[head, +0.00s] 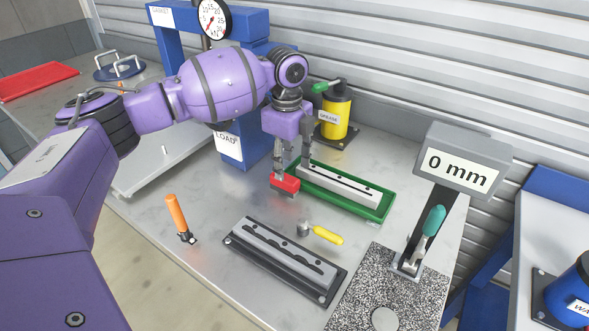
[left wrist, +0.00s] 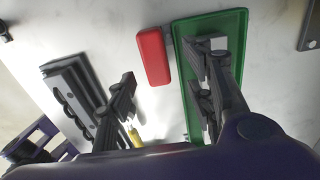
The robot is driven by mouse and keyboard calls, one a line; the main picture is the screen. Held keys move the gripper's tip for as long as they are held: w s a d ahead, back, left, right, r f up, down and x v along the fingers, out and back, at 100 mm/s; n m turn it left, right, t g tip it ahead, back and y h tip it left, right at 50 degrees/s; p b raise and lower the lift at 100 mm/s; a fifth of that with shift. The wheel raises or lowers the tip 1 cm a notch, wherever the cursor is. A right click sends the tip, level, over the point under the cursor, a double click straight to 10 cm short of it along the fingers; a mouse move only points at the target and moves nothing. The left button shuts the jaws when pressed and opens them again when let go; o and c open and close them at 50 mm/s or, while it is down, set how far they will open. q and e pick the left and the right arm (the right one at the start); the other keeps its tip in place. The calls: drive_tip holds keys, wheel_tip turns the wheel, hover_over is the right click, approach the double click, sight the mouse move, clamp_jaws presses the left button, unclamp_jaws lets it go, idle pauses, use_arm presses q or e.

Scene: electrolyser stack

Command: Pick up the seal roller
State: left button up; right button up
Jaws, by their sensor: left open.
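The seal roller has a grey roller head and a yellow handle (head: 327,235). It lies on the metal table between the dark slotted block and the green tray. In the left wrist view, only part of its yellow handle (left wrist: 135,136) shows beside one finger; the rest is hidden. My left gripper (head: 292,167) is open and points down, behind the roller in the head view, near the green tray. It is apart from the roller and holds nothing that I can see. My right gripper is not in view.
A red block (head: 285,182) lies beside the green tray (head: 378,215), close to my left fingers. The slotted block (head: 283,262) lies in front of the roller. A yellow grease pump (head: 335,115) stands behind.

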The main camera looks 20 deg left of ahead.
sight(285, 185)
use_arm(q)
drive_tip(key=f, duration=0.3)
drive_tip(key=a+f, duration=0.1)
drive_tip(key=f, duration=0.1)
drive_tip(key=shift+s+f, duration=0.1)
drive_tip(key=shift+s, duration=0.1)
drive_tip(key=shift+c, duration=0.3)
clamp_jaws()
